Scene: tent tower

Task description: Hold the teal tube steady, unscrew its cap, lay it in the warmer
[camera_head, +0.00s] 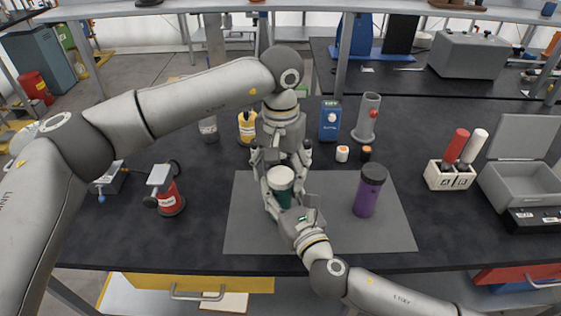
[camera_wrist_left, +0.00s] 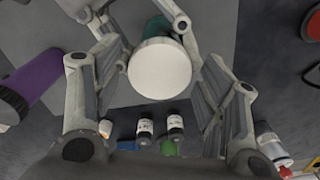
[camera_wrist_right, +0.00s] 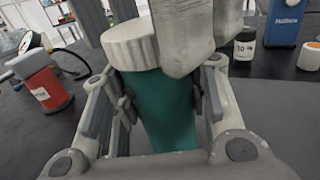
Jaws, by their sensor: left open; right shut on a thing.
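The teal tube (camera_head: 283,198) stands upright on the grey mat with its white cap (camera_head: 281,175) on top. My right gripper (camera_wrist_right: 163,105) is shut around the tube's teal body, below the cap. My left gripper (camera_wrist_left: 150,65) is open above, pointing down, with the white cap (camera_wrist_left: 160,67) between its spread fingers. I cannot tell whether a finger touches the cap. An open grey box with a raised lid, which looks like the warmer (camera_head: 525,187), stands at the far right of the table. Part of the tube is hidden by my grippers.
A purple bottle (camera_head: 369,191) stands on the grey mat (camera_head: 390,235) to the right. A white rack (camera_head: 450,178) with red and white tubes is near the warmer. Small vials (camera_head: 342,153) and a blue box (camera_head: 330,120) are behind.

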